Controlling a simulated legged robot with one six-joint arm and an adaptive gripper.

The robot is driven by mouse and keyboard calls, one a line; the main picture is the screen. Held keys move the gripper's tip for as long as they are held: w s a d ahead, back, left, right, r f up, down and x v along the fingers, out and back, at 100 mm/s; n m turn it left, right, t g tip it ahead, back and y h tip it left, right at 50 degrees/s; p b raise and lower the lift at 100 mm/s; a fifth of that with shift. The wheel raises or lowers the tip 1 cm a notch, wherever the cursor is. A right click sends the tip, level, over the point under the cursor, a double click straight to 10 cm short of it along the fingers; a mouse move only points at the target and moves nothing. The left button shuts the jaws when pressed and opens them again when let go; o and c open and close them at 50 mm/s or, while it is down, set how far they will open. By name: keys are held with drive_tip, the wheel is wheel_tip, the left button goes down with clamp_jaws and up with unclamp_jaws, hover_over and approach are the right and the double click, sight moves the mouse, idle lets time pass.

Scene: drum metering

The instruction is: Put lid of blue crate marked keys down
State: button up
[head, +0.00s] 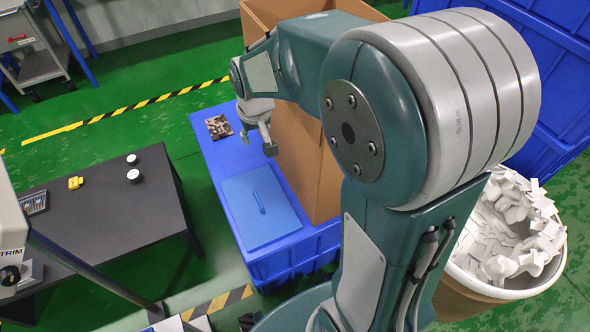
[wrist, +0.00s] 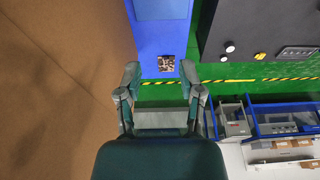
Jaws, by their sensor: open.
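The blue crate (head: 205,150) stands on the floor left of a tall cardboard box. Its lid (head: 262,204), a lighter blue flat panel with a small bar handle, lies flat at the near end of the crate's top. The lid's edge also shows at the top of the wrist view (wrist: 161,8). A dark, patterned picture tile (head: 219,127) is on the far end of the crate top; I cannot make out keys on it. My gripper (head: 258,142) is open and empty above the crate's far part, beside the cardboard box and apart from the lid.
The cardboard box (head: 305,165) rises close along the crate's right side. A dark table (head: 90,225) with white round items and a yellow item (head: 75,182) stands at left. A drum of white pieces (head: 510,230) is at right. Green floor lies between table and crate.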

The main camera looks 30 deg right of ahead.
drive_tip(key=s+r+t, duration=0.1)
drive_tip(key=s+r, duration=0.4)
drive_tip(key=s, duration=0.5)
drive_tip(key=s+r+t, duration=0.1)
drive_tip(key=s+r, duration=0.4)
drive_tip(key=s, duration=0.5)
drive_tip(key=shift+s+t, duration=0.15)
drive_tip(key=shift+t, duration=0.25)
